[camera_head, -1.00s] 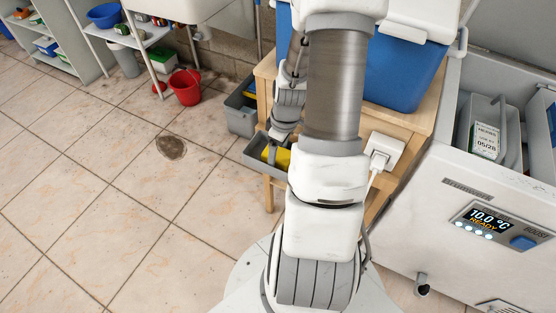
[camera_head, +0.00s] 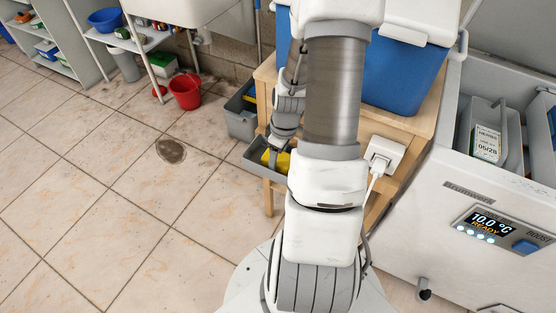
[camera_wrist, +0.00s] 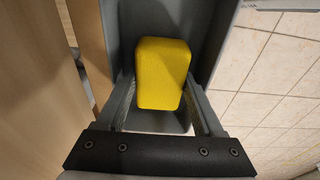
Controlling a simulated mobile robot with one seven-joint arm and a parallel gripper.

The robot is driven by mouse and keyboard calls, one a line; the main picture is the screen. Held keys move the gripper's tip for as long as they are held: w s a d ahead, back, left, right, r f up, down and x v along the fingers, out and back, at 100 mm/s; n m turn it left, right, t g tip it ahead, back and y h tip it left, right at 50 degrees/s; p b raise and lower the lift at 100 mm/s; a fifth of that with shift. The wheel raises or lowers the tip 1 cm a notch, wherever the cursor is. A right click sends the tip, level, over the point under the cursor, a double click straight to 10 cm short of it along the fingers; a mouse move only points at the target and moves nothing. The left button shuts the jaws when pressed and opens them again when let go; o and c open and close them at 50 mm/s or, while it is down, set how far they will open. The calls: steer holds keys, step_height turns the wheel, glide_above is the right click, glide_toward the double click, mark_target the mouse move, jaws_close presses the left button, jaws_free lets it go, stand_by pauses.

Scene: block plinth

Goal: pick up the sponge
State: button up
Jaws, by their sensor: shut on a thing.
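The yellow sponge (camera_wrist: 163,72) is a rounded block between my gripper's two fingers in the wrist view. My gripper (camera_wrist: 160,100) is shut on it, with one finger along each side. The sponge is inside or just over a grey bin (camera_wrist: 205,30); I cannot tell whether it touches the floor of the bin. In the head view the sponge (camera_head: 281,160) shows as a small yellow patch in the bin (camera_head: 256,158), partly hidden by my arm.
A wooden table (camera_head: 268,75) with a blue cooler (camera_head: 405,75) stands beside the bin. A second grey bin (camera_head: 240,122) is behind. A red bucket (camera_head: 186,93) stands at the back left. A white chest with a display (camera_head: 490,222) is at the right.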

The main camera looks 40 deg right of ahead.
steer(key=shift+r+p, duration=2.15)
steer(key=shift+r, duration=2.95)
